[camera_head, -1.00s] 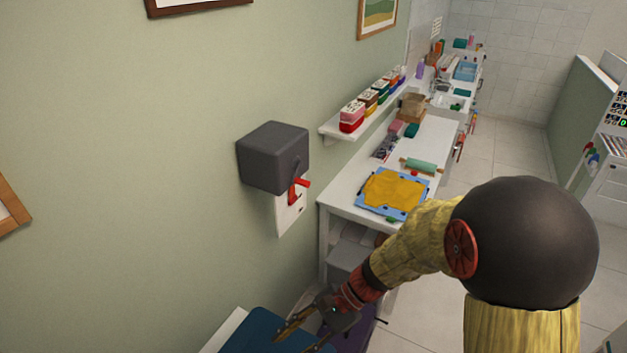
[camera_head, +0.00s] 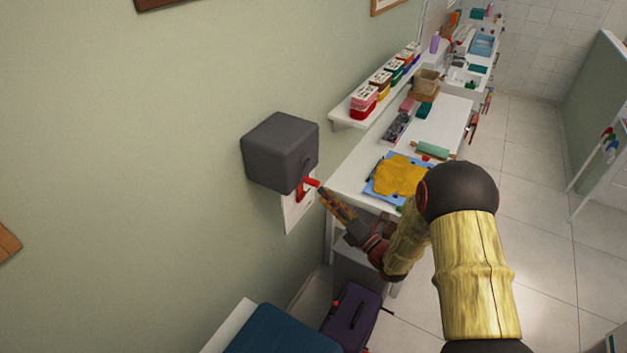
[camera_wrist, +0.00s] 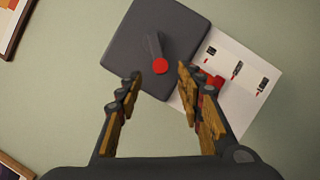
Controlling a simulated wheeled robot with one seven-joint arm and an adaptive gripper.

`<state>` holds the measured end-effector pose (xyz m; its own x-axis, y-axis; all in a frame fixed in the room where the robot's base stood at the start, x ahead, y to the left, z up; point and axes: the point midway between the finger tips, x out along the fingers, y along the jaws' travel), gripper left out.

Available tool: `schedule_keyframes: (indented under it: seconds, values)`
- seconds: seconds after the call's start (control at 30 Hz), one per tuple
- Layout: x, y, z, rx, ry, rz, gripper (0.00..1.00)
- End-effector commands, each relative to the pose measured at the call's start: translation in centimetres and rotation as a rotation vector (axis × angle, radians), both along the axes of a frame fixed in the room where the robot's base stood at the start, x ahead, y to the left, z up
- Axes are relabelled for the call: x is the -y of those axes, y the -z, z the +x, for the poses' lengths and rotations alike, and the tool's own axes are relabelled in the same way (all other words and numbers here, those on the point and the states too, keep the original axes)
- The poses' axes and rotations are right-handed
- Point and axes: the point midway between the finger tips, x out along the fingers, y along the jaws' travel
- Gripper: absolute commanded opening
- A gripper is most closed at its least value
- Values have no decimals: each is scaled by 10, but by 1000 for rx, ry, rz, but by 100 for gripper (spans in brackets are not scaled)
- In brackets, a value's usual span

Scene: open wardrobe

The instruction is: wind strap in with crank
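A dark grey box (camera_head: 278,150) is mounted on the green wall, and it fills the upper middle of the wrist view (camera_wrist: 150,40). On its face is a dark crank arm (camera_wrist: 153,46) ending in a round red knob (camera_wrist: 160,66). My gripper (camera_wrist: 158,80) is open, with one finger on each side of the knob in the wrist view; I cannot tell whether it touches. In the head view my gripper (camera_head: 322,193) is just right of the box. Another red part (camera_wrist: 210,82) sits beside the box, partly behind the right finger. No strap can be clearly made out.
A white sheet with small pictures (camera_wrist: 238,75) is on the wall beside the box. A shelf with coloured containers (camera_head: 375,90) and a white worktable (camera_head: 440,130) stand to the right. A blue surface (camera_head: 280,330) and purple bag (camera_head: 352,315) are below.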

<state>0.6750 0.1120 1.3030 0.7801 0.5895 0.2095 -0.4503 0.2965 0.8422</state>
Motion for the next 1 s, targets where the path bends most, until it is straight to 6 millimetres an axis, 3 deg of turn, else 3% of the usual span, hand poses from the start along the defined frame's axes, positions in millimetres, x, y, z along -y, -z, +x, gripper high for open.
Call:
schedule_keyframes:
  seconds: [0.5, 0.87, 1.0]
  values:
    - [-41, -15, 52, -1, -3, -3, 38]
    - [-45, -15, 58, 0, -2, -2, 38]
    - [-45, -15, 58, 0, -2, -2, 31]
